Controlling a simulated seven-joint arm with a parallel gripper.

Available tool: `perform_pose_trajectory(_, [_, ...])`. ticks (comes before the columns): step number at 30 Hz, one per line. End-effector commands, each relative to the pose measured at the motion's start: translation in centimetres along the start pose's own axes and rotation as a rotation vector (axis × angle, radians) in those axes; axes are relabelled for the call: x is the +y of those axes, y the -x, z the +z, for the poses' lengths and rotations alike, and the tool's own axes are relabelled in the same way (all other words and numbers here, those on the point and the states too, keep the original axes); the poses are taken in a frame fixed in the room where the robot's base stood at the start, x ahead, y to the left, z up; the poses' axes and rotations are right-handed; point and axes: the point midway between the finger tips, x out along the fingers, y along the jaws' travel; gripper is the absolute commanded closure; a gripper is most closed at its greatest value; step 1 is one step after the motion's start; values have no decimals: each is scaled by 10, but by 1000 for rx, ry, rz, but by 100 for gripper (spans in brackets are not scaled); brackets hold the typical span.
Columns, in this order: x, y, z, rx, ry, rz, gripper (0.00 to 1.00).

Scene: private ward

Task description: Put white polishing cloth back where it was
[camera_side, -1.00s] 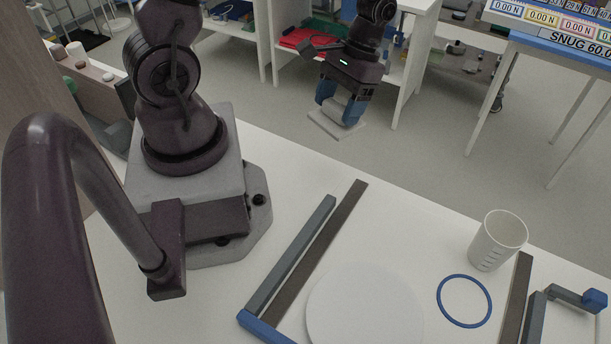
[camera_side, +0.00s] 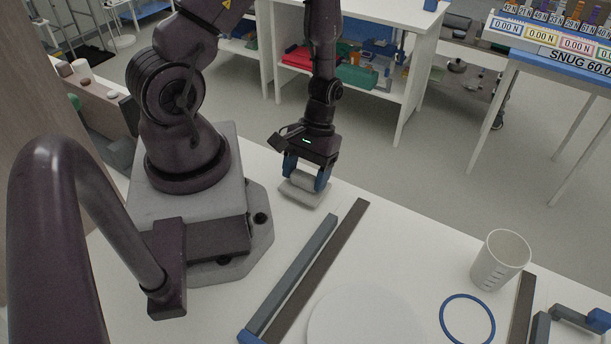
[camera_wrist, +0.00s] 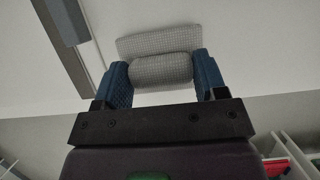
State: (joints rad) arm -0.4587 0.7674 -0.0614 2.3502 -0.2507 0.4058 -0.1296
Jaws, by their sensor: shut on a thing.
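The white polishing cloth (camera_side: 304,187) is a small pale folded pad with a raised roll along its middle. My gripper (camera_side: 306,178) is shut on that roll, with one blue finger on each side. The cloth is at the table's far edge, close to the table top; I cannot tell whether it touches. In the wrist view the cloth (camera_wrist: 160,66) shows a fine checked weave, and its flat part spreads out beyond the fingers of my gripper (camera_wrist: 162,78).
A grey bar and dark strip (camera_side: 318,268) lie on the white table (camera_side: 400,250). A round white disc (camera_side: 365,322), blue ring (camera_side: 467,318) and white cup (camera_side: 500,260) stand to the right. The table between the cloth and the cup is clear.

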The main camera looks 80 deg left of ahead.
Motion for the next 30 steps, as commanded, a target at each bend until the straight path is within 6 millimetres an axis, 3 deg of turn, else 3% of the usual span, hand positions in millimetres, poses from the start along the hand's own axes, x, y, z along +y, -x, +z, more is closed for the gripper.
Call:
perform_pose_trajectory(3, [0, -9, -3, -1, -1, 0, 57])
perform_pose_trajectory(14, [0, -11, -4, 0, -1, 0, 57])
perform_pose_trajectory(15, [0, -12, -5, 0, -1, 0, 30])
perform_pose_trajectory(18, [0, -11, -5, 1, -1, 0, 9])
perform_pose_trajectory(30, [0, -3, -4, 3, -2, 1, 9])
